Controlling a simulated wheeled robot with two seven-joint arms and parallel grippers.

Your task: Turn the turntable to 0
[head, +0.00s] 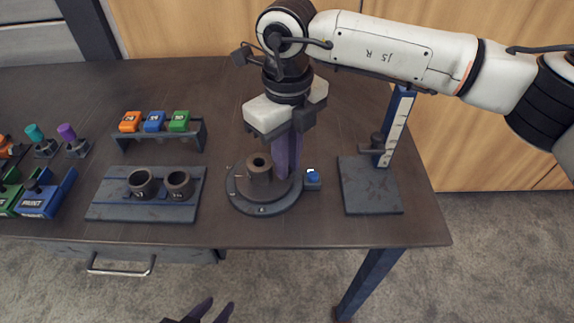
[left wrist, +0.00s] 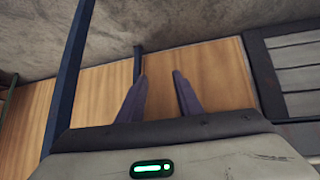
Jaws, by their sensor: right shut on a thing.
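The turntable (head: 247,204) is a dark round disc on the table, near its front edge, with small pale marks on its rim too small to read. A brown flanged pipe piece (head: 259,168) stands upright at its middle. A blue block (head: 312,179) sits against its right side. My right gripper (head: 286,176) reaches down from above, its purple fingers shut at the turntable's right part; the fingers hide the exact part held. My left gripper (head: 209,311) is open and empty in front of the table, low in the head view; its two spread fingers show in the left wrist view (left wrist: 160,98).
A plate (head: 112,205) with two dark rings stands left of the turntable. Behind it is a rack (head: 160,140) with orange, blue and green blocks. A stand with an upright scale (head: 398,122) is at right. Labelled bins (head: 35,200) and coloured pegs are far left.

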